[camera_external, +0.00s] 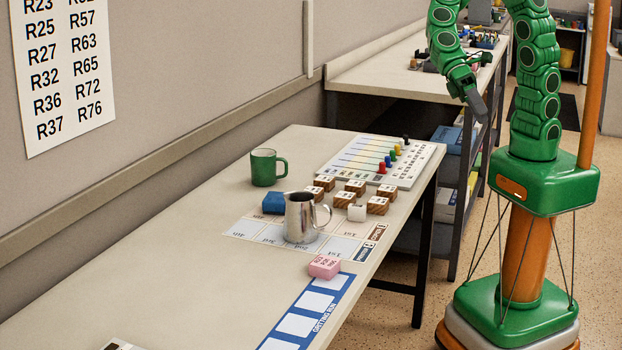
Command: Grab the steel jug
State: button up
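The steel jug (300,218) stands upright on the near table, on a printed paper sheet, with its handle toward the right. My gripper (476,104) is at the upper right, beyond the table's right edge and well apart from the jug. It points down and to the right. Its fingers are small and dark here, and I cannot tell whether they are open or shut. Nothing visible hangs from it.
A green mug (265,168) stands behind the jug. A blue block (274,203) is close at the jug's left. A pink block (324,267) is in front. A board with pegs (350,158) lies behind.

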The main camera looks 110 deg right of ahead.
jog(key=w+a+f+m+t+y, duration=0.15)
jog(key=w+m, duration=0.25)
jog(key=w, duration=0.6)
jog(key=m+t+h, duration=0.2)
jog(key=m+t, duration=0.6)
jog(key=m, duration=0.7)
send_near(331, 215)
jog(key=shift+w+a+f+y, duration=0.15)
jog(key=shift+w+f, duration=0.15)
jog(key=shift+f, duration=0.15)
jog(key=shift+w+d+f+y, duration=0.1)
jog(key=shift+w+f, duration=0.2)
jog(key=shift+f, duration=0.15)
jog(key=shift+x, duration=3.9)
jog(key=shift+s+a+r, duration=0.1)
jog(key=shift+s+a, duration=0.05)
grip_shut()
